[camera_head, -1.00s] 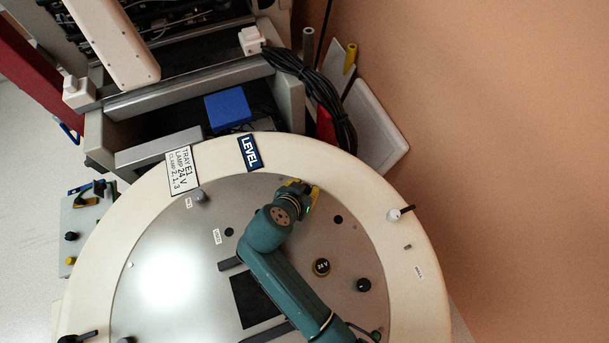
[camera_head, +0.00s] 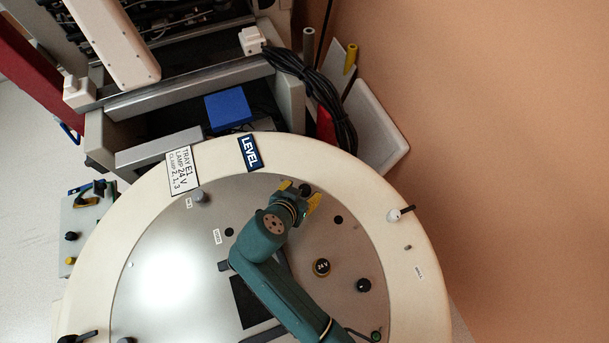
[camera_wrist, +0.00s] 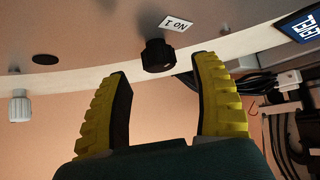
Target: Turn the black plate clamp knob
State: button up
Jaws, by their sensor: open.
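A black ribbed knob (camera_wrist: 158,55) stands on the pale round plate in the wrist view, beside a small white label (camera_wrist: 175,23) that reads upside down as NO 1. In the head view the knob (camera_head: 305,189) shows dark near the top of the plate. My gripper (camera_head: 300,193) is open, its yellow fingers on either side of the knob in this view. In the wrist view my gripper (camera_wrist: 162,78) has empty space between its fingers, and the knob appears just beyond the tips, in the gap. I cannot tell any contact.
The cream ring (camera_head: 418,240) surrounds the metal plate. A grey knob (camera_head: 201,196), a 24 V button (camera_head: 321,267) and another black knob (camera_head: 363,285) stand on the plate. A blue box (camera_head: 228,109) lies behind.

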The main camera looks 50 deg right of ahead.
jog(key=v, duration=0.9)
jog(key=shift+f, duration=0.1)
